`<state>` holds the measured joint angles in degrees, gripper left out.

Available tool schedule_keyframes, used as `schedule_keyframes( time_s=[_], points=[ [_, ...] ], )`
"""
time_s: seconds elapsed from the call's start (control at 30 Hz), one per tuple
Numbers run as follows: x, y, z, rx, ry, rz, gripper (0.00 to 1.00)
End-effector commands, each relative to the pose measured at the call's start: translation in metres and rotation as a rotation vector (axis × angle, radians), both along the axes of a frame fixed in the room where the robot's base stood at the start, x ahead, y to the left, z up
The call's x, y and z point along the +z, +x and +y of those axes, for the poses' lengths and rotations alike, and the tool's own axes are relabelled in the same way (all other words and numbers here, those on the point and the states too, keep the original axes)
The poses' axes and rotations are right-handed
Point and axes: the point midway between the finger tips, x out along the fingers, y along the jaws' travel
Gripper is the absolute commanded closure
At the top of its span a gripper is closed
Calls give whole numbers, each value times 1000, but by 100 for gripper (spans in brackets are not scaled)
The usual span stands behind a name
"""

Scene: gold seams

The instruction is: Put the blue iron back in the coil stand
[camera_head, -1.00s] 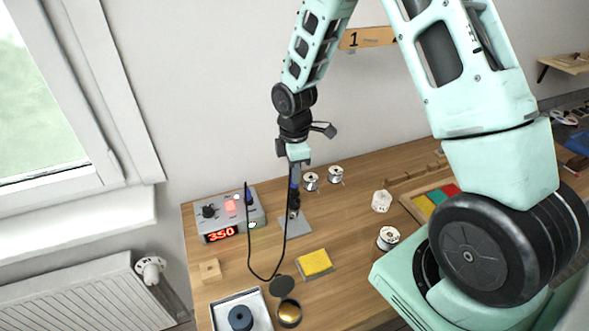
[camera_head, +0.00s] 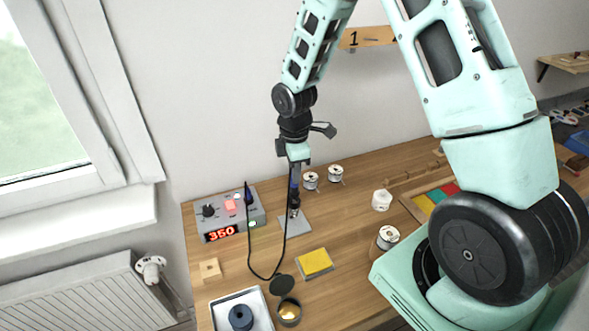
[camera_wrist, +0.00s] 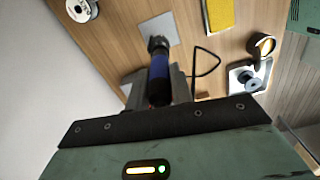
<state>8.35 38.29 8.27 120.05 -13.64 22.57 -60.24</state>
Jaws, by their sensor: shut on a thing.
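The blue iron (camera_wrist: 159,80) is between the fingers of my gripper (camera_wrist: 160,88), which is shut on its handle. In the head view the iron (camera_head: 294,183) hangs roughly upright below my gripper (camera_head: 297,166). The coil stand, a grey base plate (camera_head: 303,224) with a dark coil (camera_head: 294,204), is directly under it. The iron's lower end meets the dark coil in the picture; I cannot tell how deep it sits. In the wrist view the stand's plate (camera_wrist: 164,25) shows beyond the iron. A black cord runs from the iron to the station.
The soldering station (camera_head: 230,215) with a red display stands left of the stand. A yellow sponge (camera_head: 315,262) lies in front, beside a round tin (camera_head: 289,312) and a white tray (camera_head: 262,302). Solder spools (camera_head: 311,181) stand behind. The looping cord (camera_head: 248,245) crosses the table.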

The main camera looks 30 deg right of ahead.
Motion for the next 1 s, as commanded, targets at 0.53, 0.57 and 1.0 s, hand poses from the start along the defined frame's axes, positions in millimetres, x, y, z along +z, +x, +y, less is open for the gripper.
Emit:
schedule_keyframes(
  time_s=[0.53, 0.57, 1.0],
  points=[
    [-14, 0, 0, 0, 0, 0, 100],
    [-15, 0, 0, 0, 0, 0, 100],
    [-25, 0, 0, 0, 0, 0, 100]
  ],
)
